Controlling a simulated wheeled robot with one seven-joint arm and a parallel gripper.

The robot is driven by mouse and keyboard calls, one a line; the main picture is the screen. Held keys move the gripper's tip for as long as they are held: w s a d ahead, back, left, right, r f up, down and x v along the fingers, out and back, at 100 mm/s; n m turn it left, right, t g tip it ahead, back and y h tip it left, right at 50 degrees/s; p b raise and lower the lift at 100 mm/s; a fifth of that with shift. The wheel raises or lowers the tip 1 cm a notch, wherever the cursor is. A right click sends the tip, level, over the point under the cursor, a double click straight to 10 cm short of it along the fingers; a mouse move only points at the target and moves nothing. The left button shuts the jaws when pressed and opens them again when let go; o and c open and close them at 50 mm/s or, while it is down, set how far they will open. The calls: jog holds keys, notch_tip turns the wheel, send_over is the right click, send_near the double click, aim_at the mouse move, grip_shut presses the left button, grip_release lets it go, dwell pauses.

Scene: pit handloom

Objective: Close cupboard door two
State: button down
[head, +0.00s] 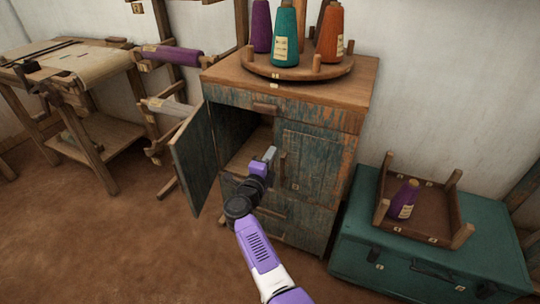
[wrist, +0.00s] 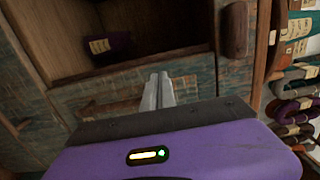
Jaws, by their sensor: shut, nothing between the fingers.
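The worn blue-green cupboard (head: 330,205) stands against the wall. Its left door (head: 195,158) is swung wide open to the left, showing a dark compartment. Its right door (head: 312,165) is shut and has a vertical wooden handle (head: 283,166). I see no number on either door. My gripper (head: 269,153) is shut and empty in front of the open compartment, right of the open door and apart from it. The open door is not clear there.
A purple cone (wrist: 110,47) lies in the compartment. A round rack of cones (head: 297,66) stands on the cupboard top. A loom (head: 88,70) is at left. The floor (head: 120,245) before the door is clear.

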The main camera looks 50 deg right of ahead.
jog(key=p+v, duration=0.2)
jog(key=v, duration=0.8)
jog(key=shift+w+a, duration=0.2)
jog(key=shift+a, duration=0.15)
